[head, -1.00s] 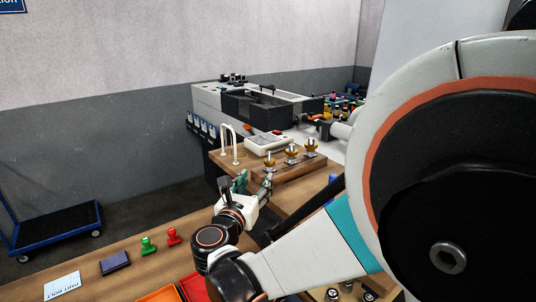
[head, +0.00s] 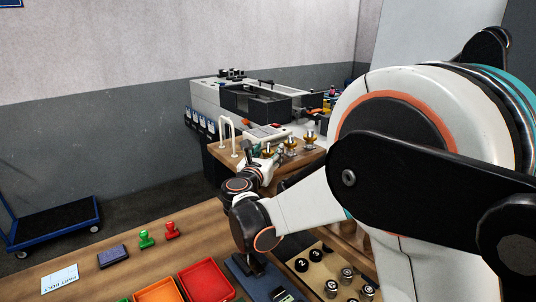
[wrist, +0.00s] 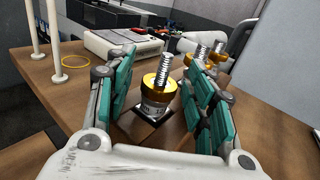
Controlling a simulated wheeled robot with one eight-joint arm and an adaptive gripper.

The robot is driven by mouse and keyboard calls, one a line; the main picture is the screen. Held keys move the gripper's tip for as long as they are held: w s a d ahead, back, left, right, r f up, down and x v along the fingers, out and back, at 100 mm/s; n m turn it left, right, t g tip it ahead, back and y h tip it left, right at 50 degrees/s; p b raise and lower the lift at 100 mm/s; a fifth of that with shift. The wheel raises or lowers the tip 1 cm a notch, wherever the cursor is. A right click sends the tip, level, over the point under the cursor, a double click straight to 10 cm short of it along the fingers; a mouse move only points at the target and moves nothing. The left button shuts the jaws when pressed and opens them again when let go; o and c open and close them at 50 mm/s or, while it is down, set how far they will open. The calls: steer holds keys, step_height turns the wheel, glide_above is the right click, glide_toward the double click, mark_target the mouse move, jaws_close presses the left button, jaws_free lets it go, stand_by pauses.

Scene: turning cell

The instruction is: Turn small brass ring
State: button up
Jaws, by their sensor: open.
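Three brass rings sit on upright threaded posts on the wooden bench. The nearest brass ring (wrist: 158,88) is in the wrist view, on a silver post with a pale marked collar and dark square base. My gripper (wrist: 162,68) is open, its teal-padded fingers on either side of this ring and post, with visible gaps. Two more ringed posts (wrist: 203,54) stand behind; in the head view they show at the middle (head: 290,146) and right (head: 309,140). In the head view my gripper (head: 261,163) partly hides the nearest post. I cannot tell which ring is smallest.
A white console (wrist: 122,42) and white upright rods (wrist: 50,40) stand on the bench beyond and left of the gripper. A thin yellow ring shape (wrist: 75,61) lies near the rods. A large grey machine (head: 255,100) stands behind. Trays (head: 205,282) and stampers (head: 146,238) occupy the front table.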

steer(key=shift+w, duration=0.1)
steer(key=shift+c, duration=0.5)
steer(key=c, duration=1)
steer(key=shift+h, duration=0.3)
steer(key=shift+m+g+h, duration=0.3)
steer(key=shift+m+h, duration=0.3)
steer(key=shift+m+g+h, duration=1)
steer(key=shift+m+h, duration=0.2)
steer(key=shift+h, duration=0.4)
steer(key=o, duration=1.1)
